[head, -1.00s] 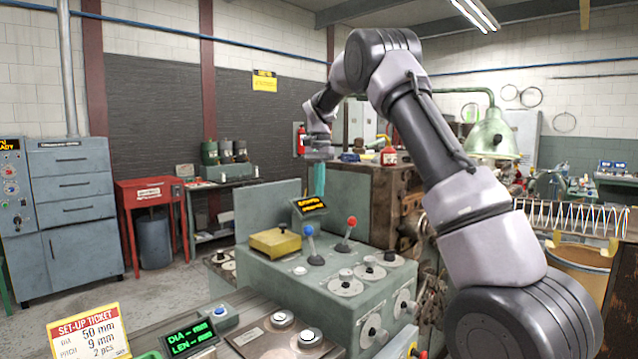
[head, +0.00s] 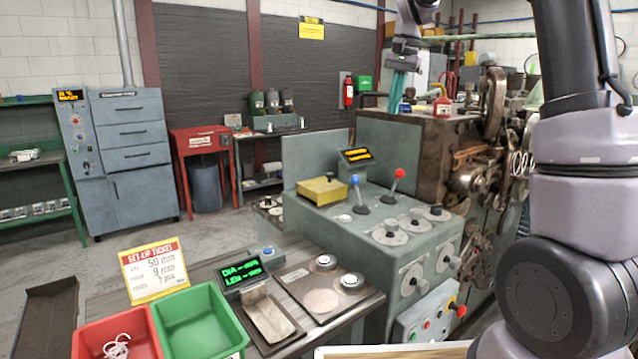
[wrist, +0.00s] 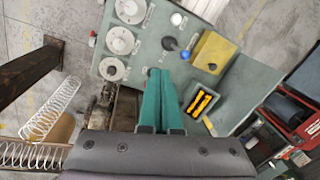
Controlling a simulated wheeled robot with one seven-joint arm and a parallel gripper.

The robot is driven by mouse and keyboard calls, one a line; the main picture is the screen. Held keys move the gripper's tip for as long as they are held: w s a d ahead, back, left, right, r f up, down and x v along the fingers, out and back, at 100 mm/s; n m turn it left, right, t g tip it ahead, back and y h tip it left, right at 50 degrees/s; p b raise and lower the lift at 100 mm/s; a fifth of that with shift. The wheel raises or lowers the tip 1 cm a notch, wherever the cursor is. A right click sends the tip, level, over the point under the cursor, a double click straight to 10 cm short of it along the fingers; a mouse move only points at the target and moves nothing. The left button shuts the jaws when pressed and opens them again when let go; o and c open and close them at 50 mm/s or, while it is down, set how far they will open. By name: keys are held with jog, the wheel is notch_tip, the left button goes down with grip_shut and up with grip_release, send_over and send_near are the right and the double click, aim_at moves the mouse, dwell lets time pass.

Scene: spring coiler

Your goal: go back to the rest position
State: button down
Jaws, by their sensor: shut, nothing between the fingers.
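My gripper (head: 398,92) is raised in the air near the top of the head view, above the back of the green machine, with teal fingers pointing down. In the wrist view its two teal fingers (wrist: 160,102) lie close together, shut and empty. Below them the wrist view shows the control console (wrist: 150,50) with its knobs, a blue-topped lever and a yellow box (wrist: 212,50). The console (head: 330,225) also stands mid-frame in the head view. My gripper touches nothing that I can see.
Red and blue levers (head: 397,180) stand up from the console. The brown coiling machine (head: 460,150) is beside my arm. A bench with a set-up ticket (head: 154,270), a red bin (head: 85,335) and a green bin (head: 200,320) is in front. Coiled springs (wrist: 55,105) show in the wrist view.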

jog(key=s+d+r+n+t, duration=0.1)
jog(key=s+r, duration=0.1)
jog(key=s, duration=0.5)
jog(key=s+d+r+t, duration=0.2)
jog(key=s, duration=0.5)
jog(key=s+f+t, duration=0.1)
jog(key=s+f, duration=0.1)
jog(key=s, duration=0.5)
jog(key=s+f+n+t, duration=0.1)
jog(key=s+f+t, duration=0.1)
jog(key=s, duration=0.5)
jog(key=shift+s+d+f+n, duration=0.35)
jog(key=shift+d+f, duration=0.1)
jog(key=shift+f, duration=0.25)
